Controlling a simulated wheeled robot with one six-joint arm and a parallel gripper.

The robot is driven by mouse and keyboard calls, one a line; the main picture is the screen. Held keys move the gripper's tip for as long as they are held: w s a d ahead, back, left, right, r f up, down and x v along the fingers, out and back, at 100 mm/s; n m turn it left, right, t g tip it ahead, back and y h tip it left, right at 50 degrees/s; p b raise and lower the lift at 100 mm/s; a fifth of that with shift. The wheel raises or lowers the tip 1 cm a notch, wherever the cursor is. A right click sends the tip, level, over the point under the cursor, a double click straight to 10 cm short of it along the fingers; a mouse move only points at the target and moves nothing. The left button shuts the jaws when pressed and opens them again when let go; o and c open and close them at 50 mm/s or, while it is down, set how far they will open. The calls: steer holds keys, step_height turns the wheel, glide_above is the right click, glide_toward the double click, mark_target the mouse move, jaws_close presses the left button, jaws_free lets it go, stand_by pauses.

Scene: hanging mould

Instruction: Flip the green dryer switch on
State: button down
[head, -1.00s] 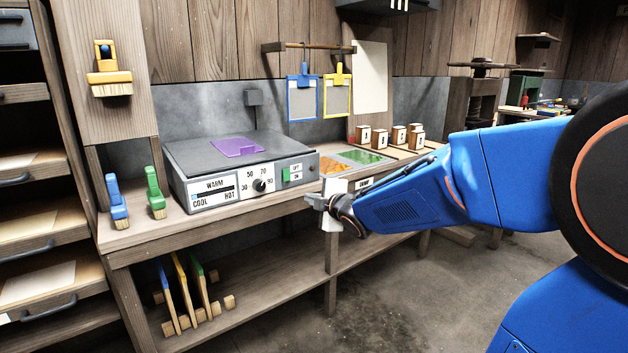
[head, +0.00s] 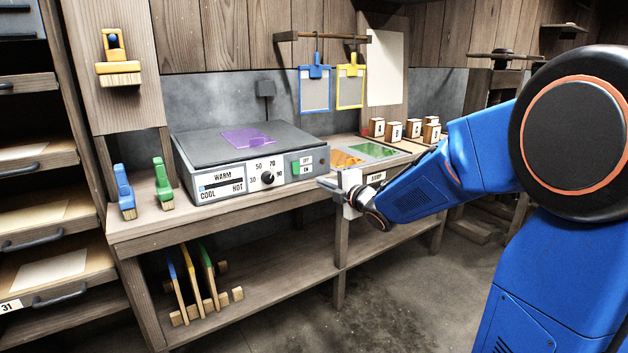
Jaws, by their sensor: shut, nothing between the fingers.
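The grey dryer box (head: 245,155) stands on the wooden bench, with a purple sheet on its top. Its front panel has a temperature dial (head: 267,178) and a warm/cool strip. The green switch (head: 296,168) is at the right of that panel, beside a small off/on label (head: 307,164). Which way the switch is set is too small to tell. My gripper (head: 325,184) is shut and empty, right of the switch and slightly below it, in front of the bench edge. It appears apart from the switch.
Orange and green sheets (head: 374,150) lie right of the dryer, near several small wooden blocks (head: 393,132). Blue and green brushes (head: 163,184) stand at the bench's left end. Blue and yellow frames (head: 315,88) hang behind. The floor before the bench is clear.

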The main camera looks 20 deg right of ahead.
mark_target(297, 173)
steer(key=x, duration=1.3)
steer(key=shift+w+a, duration=0.1)
steer(key=shift+w+f, duration=0.15)
